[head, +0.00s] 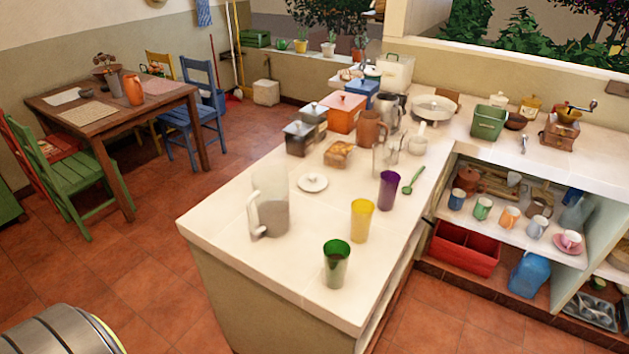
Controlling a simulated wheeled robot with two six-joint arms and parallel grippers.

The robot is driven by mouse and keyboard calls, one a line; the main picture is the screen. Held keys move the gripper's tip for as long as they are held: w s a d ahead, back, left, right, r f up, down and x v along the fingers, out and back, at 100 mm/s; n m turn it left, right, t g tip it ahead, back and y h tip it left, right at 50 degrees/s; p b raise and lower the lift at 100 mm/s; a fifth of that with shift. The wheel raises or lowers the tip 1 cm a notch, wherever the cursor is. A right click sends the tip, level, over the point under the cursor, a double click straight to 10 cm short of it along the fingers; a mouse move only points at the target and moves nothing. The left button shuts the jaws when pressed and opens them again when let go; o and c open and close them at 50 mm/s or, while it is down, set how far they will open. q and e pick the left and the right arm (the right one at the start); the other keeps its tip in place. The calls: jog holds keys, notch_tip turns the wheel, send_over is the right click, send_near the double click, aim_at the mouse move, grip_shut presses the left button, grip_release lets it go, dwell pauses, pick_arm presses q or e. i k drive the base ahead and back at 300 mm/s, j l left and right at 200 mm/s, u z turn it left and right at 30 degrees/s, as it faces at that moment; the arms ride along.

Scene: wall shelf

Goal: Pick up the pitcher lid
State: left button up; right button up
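The pitcher lid (312,183) is a small round white disc with a raised knob. It lies flat on the white counter (300,258), apart from the pitcher. The clear pitcher (273,205) stands upright to the lid's lower left, its handle on the left and greyish contents in its lower part. Neither of my grippers shows in the head view.
Green (336,262), yellow (361,220) and purple (389,190) tumblers stand to the right of the pitcher. A green spoon (414,180) lies beside them. The counter's near left corner is clear.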

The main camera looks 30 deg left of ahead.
aim_at(309, 182)
jog(key=u, duration=1.3)
